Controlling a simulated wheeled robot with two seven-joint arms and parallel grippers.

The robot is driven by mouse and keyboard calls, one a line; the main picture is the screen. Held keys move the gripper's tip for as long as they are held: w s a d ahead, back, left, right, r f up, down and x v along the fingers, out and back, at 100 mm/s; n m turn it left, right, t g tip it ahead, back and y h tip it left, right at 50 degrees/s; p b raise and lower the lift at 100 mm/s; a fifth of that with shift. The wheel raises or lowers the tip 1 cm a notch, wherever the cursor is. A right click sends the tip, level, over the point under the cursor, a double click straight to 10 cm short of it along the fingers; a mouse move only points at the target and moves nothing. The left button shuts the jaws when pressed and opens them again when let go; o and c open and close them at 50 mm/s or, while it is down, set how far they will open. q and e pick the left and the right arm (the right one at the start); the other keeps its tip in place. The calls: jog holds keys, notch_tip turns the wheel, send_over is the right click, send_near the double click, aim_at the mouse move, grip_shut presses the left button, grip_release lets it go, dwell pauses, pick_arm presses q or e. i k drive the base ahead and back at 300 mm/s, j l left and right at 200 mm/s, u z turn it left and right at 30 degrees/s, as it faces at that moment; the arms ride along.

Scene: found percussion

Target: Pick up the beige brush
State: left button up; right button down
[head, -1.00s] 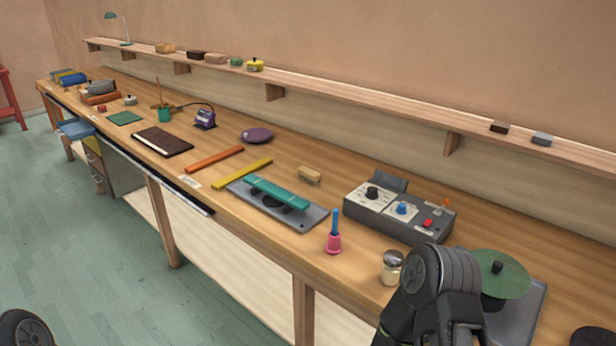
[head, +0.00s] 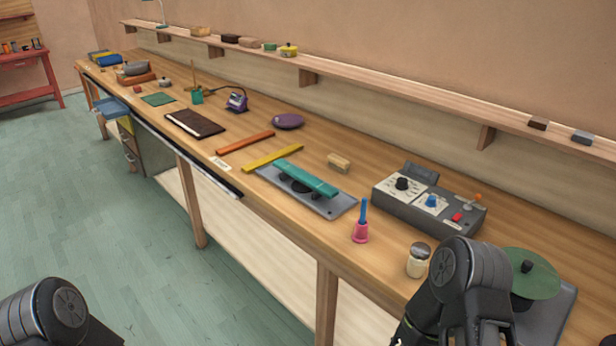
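The beige brush (head: 339,163) lies on the wooden workbench (head: 378,170), behind the teal bar and to the left of the grey control box. It is a small block with a paler lower side, and nothing touches it. Part of my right arm shows at the lower right, in front of the bench, and part of my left arm shows at the lower left. Neither gripper's fingers can be seen.
A teal bar (head: 306,178) rests on a grey tray (head: 341,209) in front of the brush. A grey control box (head: 428,205) stands right of it. A pink handbell (head: 361,231) and a glass shaker (head: 418,262) stand near the front edge. A wall shelf (head: 400,92) runs behind.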

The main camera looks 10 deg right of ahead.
aim_at(338, 163)
jog(key=i+j+z, duration=0.15)
jog(key=z, duration=0.25)
jog(key=i+j+z, duration=0.1)
jog(key=j+z, duration=0.3)
jog(key=i+j+z, duration=0.1)
jog(key=j, duration=0.5)
jog(key=i+j+z, duration=0.15)
jog(key=j, duration=0.5)
jog(key=i+j+z, duration=0.1)
jog(key=j, duration=0.55)
jog(key=i+j+z, duration=0.1)
jog(key=j, duration=0.95)
jog(key=i+j, duration=0.15)
jog(key=j, duration=0.6)
jog(key=i, duration=0.05)
